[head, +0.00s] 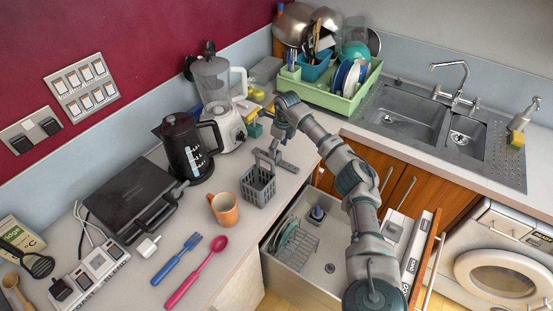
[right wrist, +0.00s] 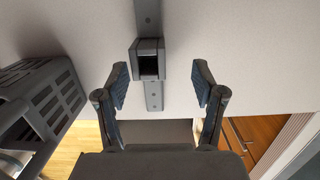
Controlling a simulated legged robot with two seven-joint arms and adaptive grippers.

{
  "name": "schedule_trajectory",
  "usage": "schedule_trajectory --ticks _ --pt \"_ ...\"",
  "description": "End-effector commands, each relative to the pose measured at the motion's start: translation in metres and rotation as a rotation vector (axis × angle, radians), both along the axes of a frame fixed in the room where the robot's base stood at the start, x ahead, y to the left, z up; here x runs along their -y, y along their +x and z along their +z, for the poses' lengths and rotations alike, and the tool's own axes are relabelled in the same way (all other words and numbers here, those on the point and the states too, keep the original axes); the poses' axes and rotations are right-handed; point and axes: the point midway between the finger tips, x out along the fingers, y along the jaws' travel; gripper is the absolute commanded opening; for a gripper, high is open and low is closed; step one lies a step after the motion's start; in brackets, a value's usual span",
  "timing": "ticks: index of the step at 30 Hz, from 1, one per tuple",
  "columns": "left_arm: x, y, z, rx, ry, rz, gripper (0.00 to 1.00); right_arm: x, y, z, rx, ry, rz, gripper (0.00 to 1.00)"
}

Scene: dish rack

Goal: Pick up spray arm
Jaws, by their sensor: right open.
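The grey spray arm (head: 287,164) lies on the worktop beside the grey cutlery basket (head: 258,186). In the right wrist view the spray arm (right wrist: 149,98) runs up the middle of the picture, with a square, hollow hub. My right gripper (head: 277,134) is over the worktop at the spray arm, pointing down. In the right wrist view its two fingers (right wrist: 160,82) are apart, one on each side of the spray arm, with gaps to both. Nothing is held. My left gripper is not in view.
The cutlery basket (right wrist: 42,100) is close on the left in the right wrist view. A blender (head: 215,95) and black kettle (head: 187,147) stand left of my arm. An orange mug (head: 224,208) stands nearer. An open dishwasher drawer (head: 312,278) lies below the worktop edge.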

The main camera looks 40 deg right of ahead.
Motion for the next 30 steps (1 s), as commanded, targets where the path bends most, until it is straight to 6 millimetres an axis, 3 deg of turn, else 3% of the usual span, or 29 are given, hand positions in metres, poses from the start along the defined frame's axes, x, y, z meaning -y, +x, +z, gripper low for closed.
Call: schedule_trajectory --ticks 7,14,17,22,30 --pt "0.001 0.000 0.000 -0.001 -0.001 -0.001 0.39 -0.010 0.004 -0.036 -0.002 -0.004 0.002 0.69" --pt "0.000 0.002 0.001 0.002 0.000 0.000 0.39 -0.006 0.004 -0.041 0.001 -0.002 0.000 0.69" --pt "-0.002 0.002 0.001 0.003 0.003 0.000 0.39 -0.005 0.004 -0.042 0.000 0.000 0.000 0.49" --pt "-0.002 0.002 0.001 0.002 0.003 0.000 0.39 -0.005 0.004 -0.042 -0.001 0.000 0.000 0.06" --pt "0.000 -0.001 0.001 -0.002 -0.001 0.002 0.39 -0.005 0.004 -0.043 -0.004 -0.002 0.000 0.03"
